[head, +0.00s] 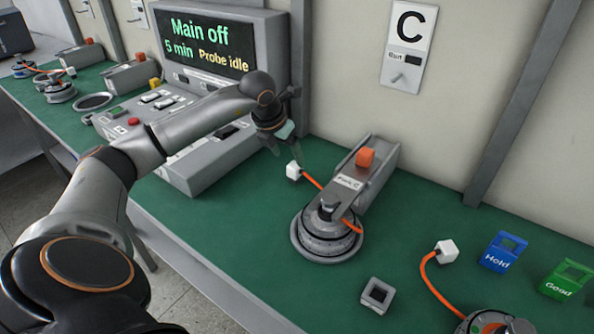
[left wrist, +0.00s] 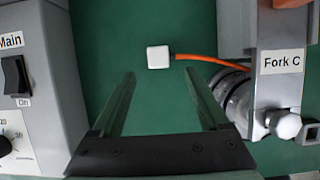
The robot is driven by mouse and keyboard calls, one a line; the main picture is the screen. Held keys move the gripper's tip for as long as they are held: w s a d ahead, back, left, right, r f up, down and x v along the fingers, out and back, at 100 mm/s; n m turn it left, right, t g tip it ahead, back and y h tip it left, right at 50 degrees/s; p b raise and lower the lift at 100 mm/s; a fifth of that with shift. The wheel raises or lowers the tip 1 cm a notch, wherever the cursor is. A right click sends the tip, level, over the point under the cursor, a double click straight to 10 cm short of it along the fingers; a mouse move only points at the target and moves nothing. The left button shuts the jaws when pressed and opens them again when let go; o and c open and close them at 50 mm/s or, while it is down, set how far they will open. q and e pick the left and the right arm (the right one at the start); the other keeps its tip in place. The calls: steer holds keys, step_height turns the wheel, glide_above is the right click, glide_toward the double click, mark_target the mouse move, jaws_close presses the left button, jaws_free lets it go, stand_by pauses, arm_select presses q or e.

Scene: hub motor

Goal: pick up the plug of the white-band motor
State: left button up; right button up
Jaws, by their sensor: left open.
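A white plug (head: 294,171) on an orange cable lies on the green bench, beside the motor (head: 327,236) at Fork C. In the left wrist view the plug (left wrist: 158,57) sits just beyond my fingertips, roughly centred between them. The motor is pale grey with dark rings; I cannot make out a white band for sure. My left gripper (head: 284,141) is open and empty, near the plug and apart from it. Another white plug (head: 447,251) on an orange cable stands at the right, joined to a motor (head: 490,323) cut off by the lower edge. My right gripper is not in view.
The grey console (head: 190,175) stands close left of the plug. The Fork C bracket (head: 375,175) with an orange block stands to the right.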

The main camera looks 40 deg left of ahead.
mark_target(293, 166)
arm_select(q)
steer(key=x, duration=0.8)
steer(key=shift+w+a, duration=0.15)
jaws_close()
stand_by(0.4)
